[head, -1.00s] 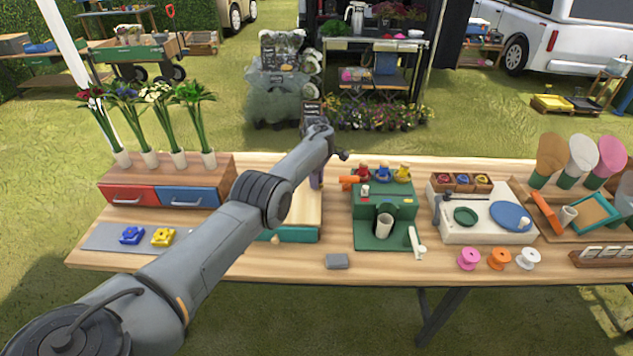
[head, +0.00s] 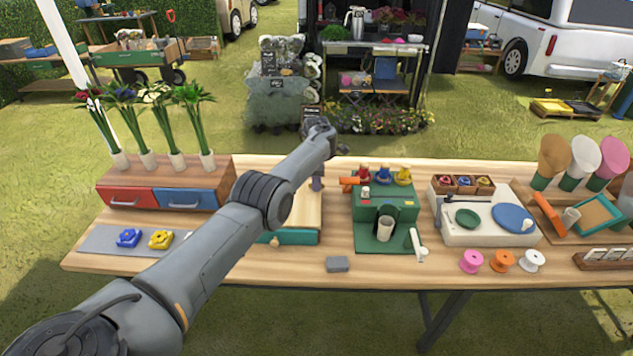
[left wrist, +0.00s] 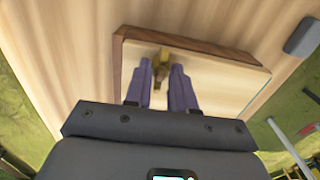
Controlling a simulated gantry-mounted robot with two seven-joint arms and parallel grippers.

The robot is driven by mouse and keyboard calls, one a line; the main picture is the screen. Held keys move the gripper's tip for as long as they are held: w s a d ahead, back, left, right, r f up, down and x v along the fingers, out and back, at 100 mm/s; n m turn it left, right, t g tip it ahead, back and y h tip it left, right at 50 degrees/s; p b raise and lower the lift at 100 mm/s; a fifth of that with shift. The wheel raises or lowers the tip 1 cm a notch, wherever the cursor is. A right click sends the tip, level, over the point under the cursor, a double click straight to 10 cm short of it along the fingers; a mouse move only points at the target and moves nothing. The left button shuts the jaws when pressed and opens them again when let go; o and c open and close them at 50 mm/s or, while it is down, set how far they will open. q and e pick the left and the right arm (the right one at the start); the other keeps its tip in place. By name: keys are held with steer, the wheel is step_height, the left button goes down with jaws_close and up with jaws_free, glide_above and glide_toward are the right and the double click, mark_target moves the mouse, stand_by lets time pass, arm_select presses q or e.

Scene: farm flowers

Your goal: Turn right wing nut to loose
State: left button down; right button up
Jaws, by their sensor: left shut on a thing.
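A small brass wing nut (left wrist: 162,58) stands on a pale wooden board with a darker rim (left wrist: 225,85) in the left wrist view. My left gripper (left wrist: 161,72) has its two purple fingers on either side of the nut and is shut on it. In the head view, the left gripper (head: 317,184) points down at the back of the pale board (head: 308,213), which has a green front edge. My forearm and wrist hide much of the board and the nut there. I cannot tell how tight the nut is. My right gripper is not in view.
A chest with red and blue drawers (head: 160,198) stands left, with flowers in cups on top. A green stand (head: 372,212) is close on the right. A grey block (head: 337,264) lies near the front edge. Blue and yellow pieces (head: 145,238) lie on a grey mat.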

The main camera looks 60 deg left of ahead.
arm_select(q)
steer(key=c, duration=0.9)
jaws_free()
steer(key=shift+c, duration=0.2)
steer(key=shift+r, duration=0.1)
step_height(320, 180, up, 11)
steer(key=p, duration=0.3)
steer(key=shift+f, duration=0.2)
